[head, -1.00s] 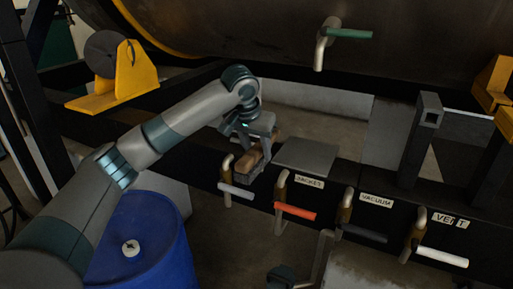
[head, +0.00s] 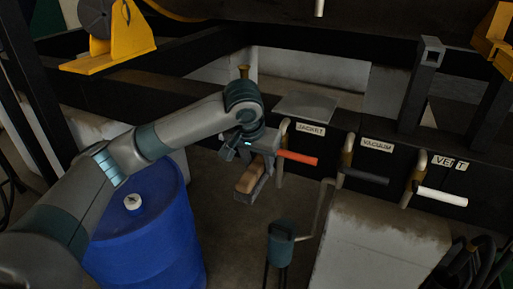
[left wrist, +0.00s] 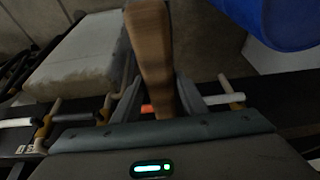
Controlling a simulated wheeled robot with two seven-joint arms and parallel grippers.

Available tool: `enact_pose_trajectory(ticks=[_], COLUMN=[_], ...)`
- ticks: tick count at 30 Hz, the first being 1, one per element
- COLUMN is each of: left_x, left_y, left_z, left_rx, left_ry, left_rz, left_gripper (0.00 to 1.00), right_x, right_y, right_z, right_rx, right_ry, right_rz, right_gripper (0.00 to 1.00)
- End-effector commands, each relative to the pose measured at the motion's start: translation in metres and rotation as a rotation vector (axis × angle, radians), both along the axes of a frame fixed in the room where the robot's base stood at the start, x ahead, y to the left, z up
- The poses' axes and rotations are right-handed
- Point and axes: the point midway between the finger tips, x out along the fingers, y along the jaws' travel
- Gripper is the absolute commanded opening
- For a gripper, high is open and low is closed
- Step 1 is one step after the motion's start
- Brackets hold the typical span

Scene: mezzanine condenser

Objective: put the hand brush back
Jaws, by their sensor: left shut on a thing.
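The hand brush (head: 247,180) has a tan wooden body with a grey-brown underside. My left gripper (head: 254,160) is shut on it and holds it in the air, in front of the black beam and left of the red valve handle. In the left wrist view the wooden brush handle (left wrist: 152,60) stands between the two fingers (left wrist: 160,98) and points away from the palm. The bristles are hard to make out. My right gripper is in neither view.
A blue drum (head: 150,225) stands at lower left. Valve handles, red (head: 298,158), dark (head: 365,178) and white (head: 441,196), stick out from the labelled beam. A grey plate (head: 306,107) lies on top of it. A pale block (head: 380,250) and a small teal-topped item (head: 283,235) stand below.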

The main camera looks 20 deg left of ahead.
Motion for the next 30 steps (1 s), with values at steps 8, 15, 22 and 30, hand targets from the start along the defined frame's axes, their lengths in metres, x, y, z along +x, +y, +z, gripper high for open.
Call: enact_pose_trajectory(ticks=[8, 15, 22, 30], left_x=[-0.061, -0.083, -0.083, -0.083], left_y=[-0.025, -0.032, -0.032, -0.032], left_z=[-0.081, -0.098, -0.097, -0.097], left_rx=[-0.01, -0.021, -0.02, -0.021], left_ry=[-0.006, -0.009, -0.009, -0.009], left_rz=[0.009, 0.016, 0.018, 0.017], left_gripper=[0.18, 0.18, 0.18, 0.18], right_x=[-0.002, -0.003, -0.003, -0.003], right_y=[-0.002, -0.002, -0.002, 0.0], right_z=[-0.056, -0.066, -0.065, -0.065], right_rx=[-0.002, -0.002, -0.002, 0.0], right_ry=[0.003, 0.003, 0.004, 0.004], right_rz=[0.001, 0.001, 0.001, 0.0], right_gripper=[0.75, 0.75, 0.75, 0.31])
